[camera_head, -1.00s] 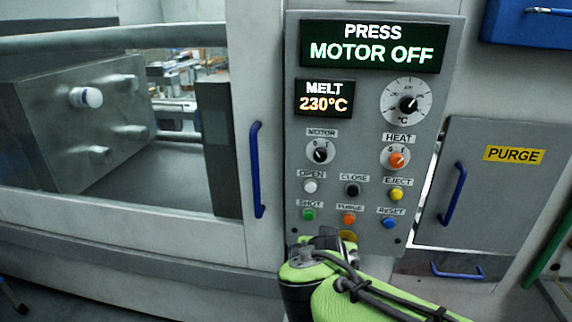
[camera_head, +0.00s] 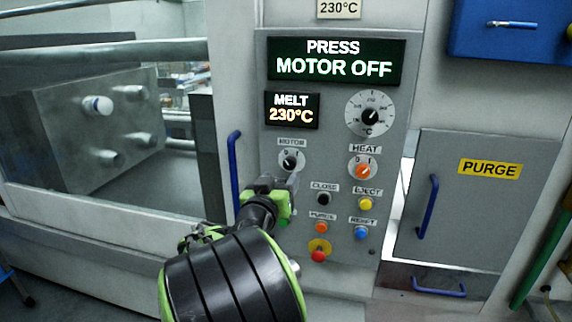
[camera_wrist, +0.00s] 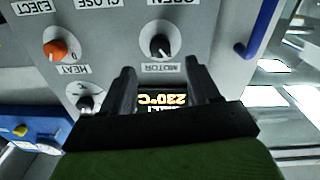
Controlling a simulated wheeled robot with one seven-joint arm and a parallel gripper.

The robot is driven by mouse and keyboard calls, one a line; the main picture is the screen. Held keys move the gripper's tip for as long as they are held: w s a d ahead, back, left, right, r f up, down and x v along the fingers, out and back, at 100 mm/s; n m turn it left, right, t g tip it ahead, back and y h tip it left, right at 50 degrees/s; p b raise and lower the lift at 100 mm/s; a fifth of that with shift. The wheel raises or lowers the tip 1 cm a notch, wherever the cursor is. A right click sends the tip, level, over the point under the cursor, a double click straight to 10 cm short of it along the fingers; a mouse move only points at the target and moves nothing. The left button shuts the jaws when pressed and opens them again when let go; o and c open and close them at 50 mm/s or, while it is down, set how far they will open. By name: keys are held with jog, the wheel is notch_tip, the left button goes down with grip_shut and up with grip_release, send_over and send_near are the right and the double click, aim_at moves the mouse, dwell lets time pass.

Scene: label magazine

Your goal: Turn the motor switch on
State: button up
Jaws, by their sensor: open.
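The motor switch (camera_head: 291,161) is a small black knob on a pale round plate under the MOTOR label, on the upper left of the grey control panel. The display (camera_head: 335,60) reads PRESS MOTOR OFF. My gripper (camera_head: 285,185) is in front of the panel just below the switch in the head view and hides the OPEN button. In the wrist view, which shows the panel upside down, the two dark fingers (camera_wrist: 160,72) are apart with nothing between them. The motor knob (camera_wrist: 161,44) lies beyond the fingertips, roughly centred between them. I cannot tell the gap to the panel.
The orange HEAT knob (camera_head: 362,170) is right of the motor switch, and the temperature dial (camera_head: 370,114) is above. Below are the black CLOSE button (camera_head: 323,199), yellow EJECT button (camera_head: 365,204) and red stop button (camera_head: 318,255). A blue door handle (camera_head: 233,170) stands left.

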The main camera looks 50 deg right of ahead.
aim_at(289, 165)
jog(key=p+x, duration=0.1)
jog(key=x, duration=0.7)
jog(key=shift+a, duration=0.1)
jog(key=shift+s, duration=0.1)
jog(key=c, duration=1)
jog(key=shift+c, duration=0.2)
